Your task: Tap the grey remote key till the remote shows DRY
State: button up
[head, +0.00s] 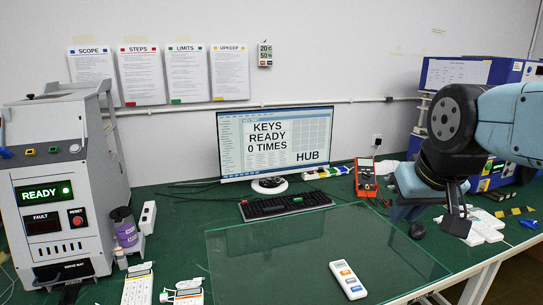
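A white remote (348,280) lies on the clear mat at the front, right of the middle. It has several coloured keys, among them orange and blue ones. I cannot make out a grey key or any text on its display at this size. My gripper (438,226) hangs at the right, above and to the right of the remote and well apart from it. Its dark fingertips point down, and I cannot tell from this angle whether they are apart or closed. I see nothing held in it.
A monitor (276,143) reads KEYS READY 0 TIMES and HUB. A keyboard (287,205) lies before it. A test machine (62,185) showing READY stands at the left. White remotes (138,286) lie at the front left. The clear mat (270,262) is otherwise bare.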

aim_at(352, 281)
jog(key=k, duration=1.35)
jog(key=z, duration=0.05)
jog(key=i, duration=0.8)
jog(key=z, duration=0.5)
